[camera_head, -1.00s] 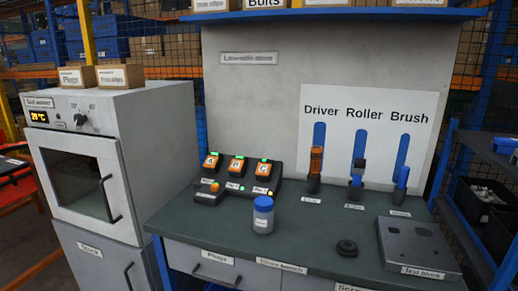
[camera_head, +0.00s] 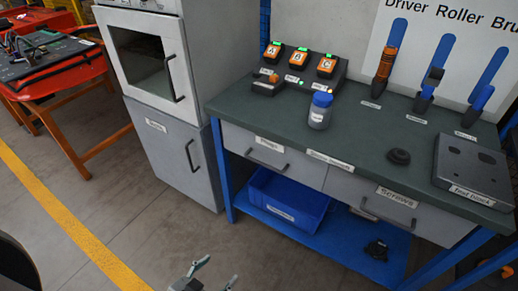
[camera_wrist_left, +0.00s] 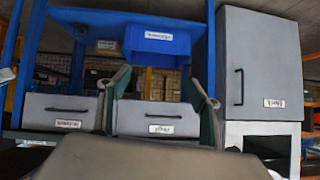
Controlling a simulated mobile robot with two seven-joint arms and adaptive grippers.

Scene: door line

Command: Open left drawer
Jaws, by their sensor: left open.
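The left drawer (camera_head: 238,140) is a grey front under the left side of the workbench, with a Plugs label and a dark bar handle (camera_head: 266,159). It looks shut. My left gripper (camera_head: 218,272) is at the bottom edge of the head view, open and empty, in front of the bench and apart from the drawer. The left wrist view shows the scene upside down. There the left drawer (camera_wrist_left: 130,122) lies beyond my left gripper's spread fingers, with its handle (camera_wrist_left: 165,115) visible. My right gripper is not in view.
A second drawer (camera_head: 345,185), labelled Screws, is to the right. A blue bin (camera_head: 290,205) stands on the low shelf below. A grey cabinet (camera_head: 175,150) adjoins the bench on the left. The floor (camera_head: 150,235) in front is clear.

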